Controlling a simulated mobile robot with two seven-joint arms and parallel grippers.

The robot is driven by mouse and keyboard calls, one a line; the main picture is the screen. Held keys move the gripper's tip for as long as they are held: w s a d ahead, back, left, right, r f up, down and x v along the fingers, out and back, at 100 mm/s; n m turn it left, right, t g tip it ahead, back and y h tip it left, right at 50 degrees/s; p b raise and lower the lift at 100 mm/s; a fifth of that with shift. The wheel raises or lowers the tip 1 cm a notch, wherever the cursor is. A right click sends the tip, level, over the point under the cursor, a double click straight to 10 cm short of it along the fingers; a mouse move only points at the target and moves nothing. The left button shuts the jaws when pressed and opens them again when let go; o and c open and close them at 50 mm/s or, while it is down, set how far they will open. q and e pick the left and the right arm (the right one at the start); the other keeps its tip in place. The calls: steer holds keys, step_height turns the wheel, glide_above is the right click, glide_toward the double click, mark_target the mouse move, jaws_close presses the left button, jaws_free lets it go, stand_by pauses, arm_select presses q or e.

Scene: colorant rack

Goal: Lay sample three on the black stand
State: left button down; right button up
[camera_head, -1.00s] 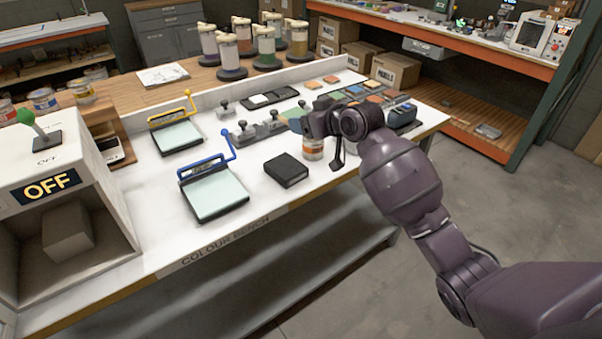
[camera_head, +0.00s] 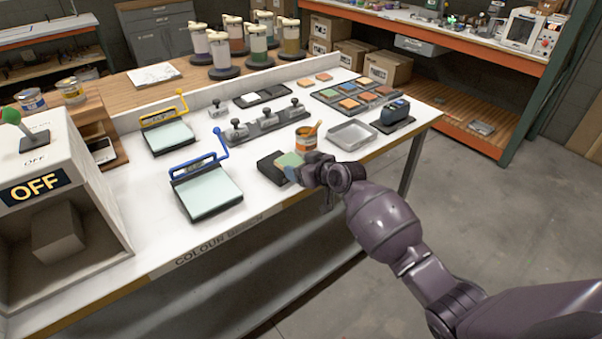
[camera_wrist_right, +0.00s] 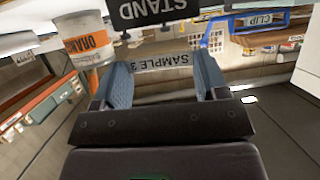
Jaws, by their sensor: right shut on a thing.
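The black stand (camera_head: 268,166) is a low dark block on the white bench, with its front face marked STAND (camera_wrist_right: 150,10) in the right wrist view. My right gripper (camera_head: 302,170) is shut on a green tile (camera_head: 290,160). The tile's edge reads SAMPLE 3 in the right wrist view (camera_wrist_right: 162,63), between the two fingers. The tile overlaps the right part of the stand in the head view; whether it touches the stand I cannot tell. The gripper hides part of the tile. My left gripper is not in view.
An orange-labelled can (camera_head: 306,139) with a brush stands just behind the gripper. A blue-handled clip board (camera_head: 207,190) lies left of the stand. A grey tray (camera_head: 352,135) and a dark blue device (camera_head: 394,112) are to the right. A clamp rail (camera_head: 265,125) stands behind.

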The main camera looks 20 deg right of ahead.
steer(key=shift+f, duration=1)
steer(key=shift+f, duration=0.15)
steer(key=o, duration=0.9)
